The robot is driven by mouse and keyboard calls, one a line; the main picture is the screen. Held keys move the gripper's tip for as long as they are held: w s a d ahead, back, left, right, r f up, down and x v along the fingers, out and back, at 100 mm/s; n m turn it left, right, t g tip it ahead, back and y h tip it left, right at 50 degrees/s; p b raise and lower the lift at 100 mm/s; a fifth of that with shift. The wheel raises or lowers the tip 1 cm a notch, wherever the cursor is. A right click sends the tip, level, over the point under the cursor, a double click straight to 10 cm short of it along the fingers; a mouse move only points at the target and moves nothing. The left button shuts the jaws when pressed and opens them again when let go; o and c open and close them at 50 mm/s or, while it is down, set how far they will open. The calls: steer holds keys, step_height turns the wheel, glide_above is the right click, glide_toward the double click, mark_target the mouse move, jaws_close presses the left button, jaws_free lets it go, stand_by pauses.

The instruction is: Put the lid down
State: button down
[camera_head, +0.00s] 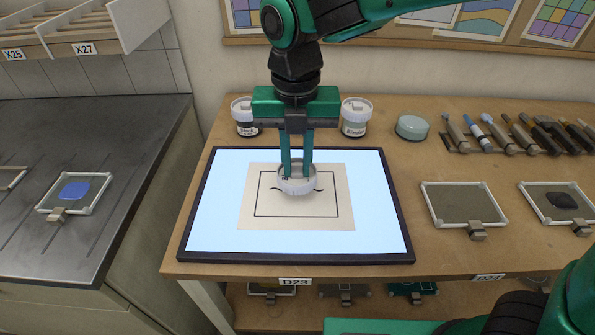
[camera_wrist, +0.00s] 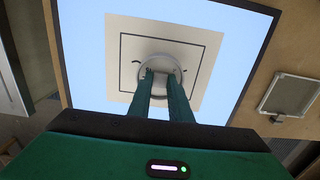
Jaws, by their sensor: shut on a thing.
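My gripper (camera_head: 297,174) points straight down over the light panel (camera_head: 375,238) on the wooden bench. Its two green fingers are shut on a round white lid (camera_head: 297,187). In the wrist view the lid (camera_wrist: 157,48) shows beyond the fingertips (camera_wrist: 161,75), which hide part of it. Below the lid lies a beige sheet (camera_head: 250,222) with a black rectangle and a short curved line drawn on it. The lid covers the middle of that line. I cannot tell whether the lid touches the sheet.
Two lidded jars (camera_head: 245,117) (camera_head: 355,117) stand behind the panel, with a greenish round container (camera_head: 411,128) to their right. A rack of brushes and tools (camera_head: 515,137) stands at the back right. Framed panes (camera_head: 463,204) (camera_head: 560,205) lie at right. Bare wood lies right of the panel.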

mark_target(296, 170)
steer(key=shift+f, duration=1.7)
steer(key=c, duration=1.6)
jaws_free()
steer(key=shift+c, duration=0.2)
step_height(296, 170, up, 12)
steer(key=shift+s, duration=0.1)
